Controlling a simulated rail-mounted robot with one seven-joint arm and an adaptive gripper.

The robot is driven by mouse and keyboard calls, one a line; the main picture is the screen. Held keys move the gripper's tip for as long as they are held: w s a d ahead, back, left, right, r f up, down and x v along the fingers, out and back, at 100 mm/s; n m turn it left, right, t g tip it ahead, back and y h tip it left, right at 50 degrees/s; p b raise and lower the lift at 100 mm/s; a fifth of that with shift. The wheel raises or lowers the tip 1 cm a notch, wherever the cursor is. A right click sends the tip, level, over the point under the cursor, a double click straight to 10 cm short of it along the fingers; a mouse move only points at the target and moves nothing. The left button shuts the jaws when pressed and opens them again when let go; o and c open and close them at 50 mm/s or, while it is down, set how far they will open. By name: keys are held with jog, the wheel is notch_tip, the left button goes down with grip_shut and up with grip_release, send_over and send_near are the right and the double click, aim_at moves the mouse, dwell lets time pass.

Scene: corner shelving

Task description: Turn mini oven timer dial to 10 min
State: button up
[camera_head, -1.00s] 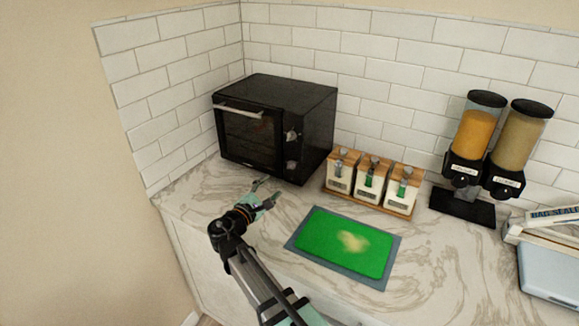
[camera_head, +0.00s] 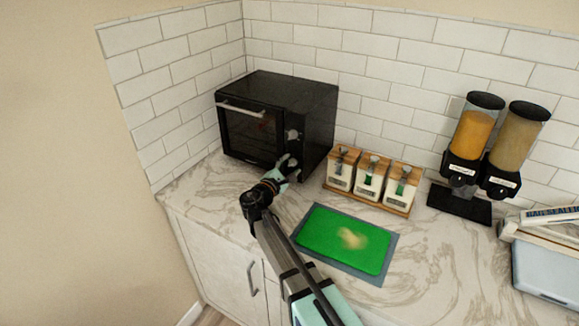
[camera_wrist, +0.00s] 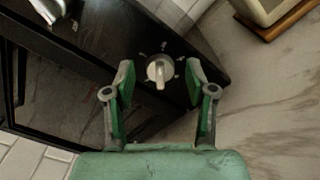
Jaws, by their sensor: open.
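The black mini oven (camera_head: 262,122) stands in the corner of the counter, its door closed. Its upper dial (camera_head: 293,135) shows on the right of the front in the head view. My gripper (camera_head: 289,165) is at the lower dial and covers it there. In the wrist view, the lower dial (camera_wrist: 160,70) is a round silver knob with marks around it. My gripper (camera_wrist: 160,78) is open, with one green-padded finger on each side of the knob and visible gaps to both. The mark labels are too small to read. Part of another knob (camera_wrist: 48,8) shows at the top left.
Three white canisters (camera_head: 370,180) stand in a wooden tray right of the oven. A green cutting board (camera_head: 345,240) lies on the counter in front. Two dispensers (camera_head: 490,145) and a bag sealer (camera_head: 545,230) are farther right. The tiled wall is close behind the oven.

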grip_shut()
jog(key=m+b, duration=0.1)
jog(key=b, duration=0.2)
jog(key=shift+f, duration=0.3)
jog(key=m+b, duration=0.1)
jog(key=b, duration=0.2)
jog(key=shift+r, duration=0.3)
